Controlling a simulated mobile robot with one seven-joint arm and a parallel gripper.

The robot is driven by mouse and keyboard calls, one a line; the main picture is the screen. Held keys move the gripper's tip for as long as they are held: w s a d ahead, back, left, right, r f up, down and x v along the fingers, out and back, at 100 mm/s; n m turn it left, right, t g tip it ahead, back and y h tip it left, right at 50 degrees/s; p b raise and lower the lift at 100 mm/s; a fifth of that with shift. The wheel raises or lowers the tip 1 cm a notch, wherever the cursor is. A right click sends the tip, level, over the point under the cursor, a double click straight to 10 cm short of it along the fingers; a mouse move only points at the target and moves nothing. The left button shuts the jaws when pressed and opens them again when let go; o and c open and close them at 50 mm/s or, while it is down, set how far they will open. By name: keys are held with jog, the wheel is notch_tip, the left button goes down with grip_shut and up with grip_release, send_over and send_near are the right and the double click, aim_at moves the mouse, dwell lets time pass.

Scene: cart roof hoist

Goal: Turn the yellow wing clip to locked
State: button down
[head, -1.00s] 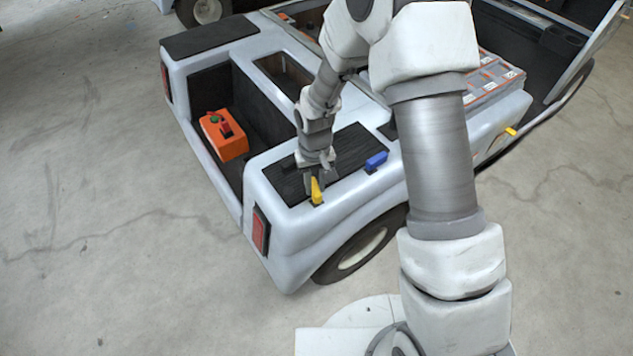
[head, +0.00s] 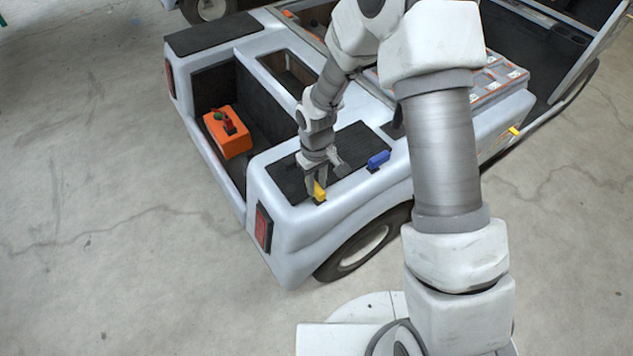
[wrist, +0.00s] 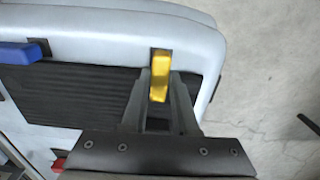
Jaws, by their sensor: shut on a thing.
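The yellow wing clip (head: 319,191) sits at the rear corner of the cart, at the edge of a black ribbed pad (head: 290,180). In the wrist view the yellow clip (wrist: 159,78) points from a dark mount on the pale body edge inward over the pad. My gripper (head: 317,185) is at the clip, and in the wrist view its fingers (wrist: 160,90) lie on both sides of the clip's near end, shut on it. The fingers hide part of the clip in the head view.
A blue clip (head: 378,158) sits on the same edge, also in the wrist view (wrist: 22,53). An orange box (head: 229,132) stands in the cart's open rear bay. Another yellow clip (head: 514,131) is farther along the side. Bare concrete floor surrounds the cart.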

jog(key=c, duration=0.7)
grip_release()
notch_tip(320, 180, up, 17)
jog(key=p, duration=0.4)
jog(key=shift+r, duration=0.2)
notch_tip(320, 180, up, 10)
jog(key=m+t+p, duration=0.1)
jog(key=p, duration=0.2)
send_over(316, 187)
jog(key=s+d, duration=0.2)
jog(key=d, duration=0.2)
jog(key=s+d+r+m+t+p, duration=0.1)
jog(key=s+d+r+m+p, duration=0.1)
jog(key=s+r, duration=0.3)
jog(key=s+d+r+m+t+p, duration=0.2)
jog(key=s+d+r+p, duration=0.2)
jog(key=r, duration=0.5)
jog(key=s+d+r+m+t+p, duration=0.1)
jog(key=s+d+r+m+p, duration=0.1)
jog(key=s+d+r, duration=0.2)
jog(key=shift+s+d+r+t+p, duration=0.1)
jog(key=shift+s+r+t+p, duration=0.25)
jog(key=shift+s+r, duration=1.45)
